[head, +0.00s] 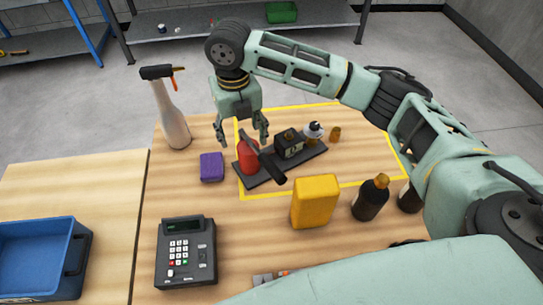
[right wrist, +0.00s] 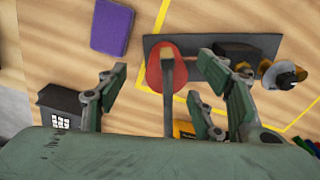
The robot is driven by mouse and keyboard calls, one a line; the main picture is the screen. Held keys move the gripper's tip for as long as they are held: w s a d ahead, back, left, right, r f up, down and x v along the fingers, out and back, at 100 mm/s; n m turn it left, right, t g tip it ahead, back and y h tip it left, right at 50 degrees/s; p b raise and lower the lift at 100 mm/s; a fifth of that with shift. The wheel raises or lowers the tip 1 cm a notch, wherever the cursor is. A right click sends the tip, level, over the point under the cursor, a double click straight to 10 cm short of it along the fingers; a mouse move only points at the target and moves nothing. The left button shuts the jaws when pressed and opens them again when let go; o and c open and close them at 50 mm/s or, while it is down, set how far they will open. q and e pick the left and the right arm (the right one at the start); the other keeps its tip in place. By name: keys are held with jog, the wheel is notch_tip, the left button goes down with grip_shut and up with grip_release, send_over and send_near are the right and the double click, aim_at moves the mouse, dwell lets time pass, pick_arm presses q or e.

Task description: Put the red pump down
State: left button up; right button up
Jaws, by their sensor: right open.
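The red pump (head: 247,157) stands on a dark flat tray (head: 265,180) on the wooden table, inside a yellow outline. A dark bar-like handle (head: 270,168) slants from its top toward the front right. My right gripper (head: 243,136) is open, pointing down over the pump, with its fingers on either side of it. In the right wrist view, the red pump (right wrist: 155,76) and its handle show between the spread fingers of the gripper (right wrist: 175,90). Contact between fingers and pump cannot be told. My left gripper is not in view.
A black box (head: 289,145) and a small white-and-black item (head: 313,131) share the tray. A purple block (head: 211,167), tall bottle (head: 170,115), yellow container (head: 315,202), dark bottle (head: 370,199) and card terminal (head: 186,252) surround it. A blue crate (head: 40,258) is at left.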

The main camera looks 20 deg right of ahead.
aim_at(246, 145)
jog(key=f, duration=0.2)
jog(key=f+p, duration=0.1)
jog(key=f, duration=0.1)
jog(key=s+f+p, duration=0.1)
jog(key=f, duration=0.1)
jog(key=shift+d+f, duration=0.2)
jog(key=shift+d, duration=0.15)
jog(key=shift+f, duration=0.35)
jog(key=shift+c, duration=0.2)
grip_shut()
jog(key=shift+w+r, duration=0.2)
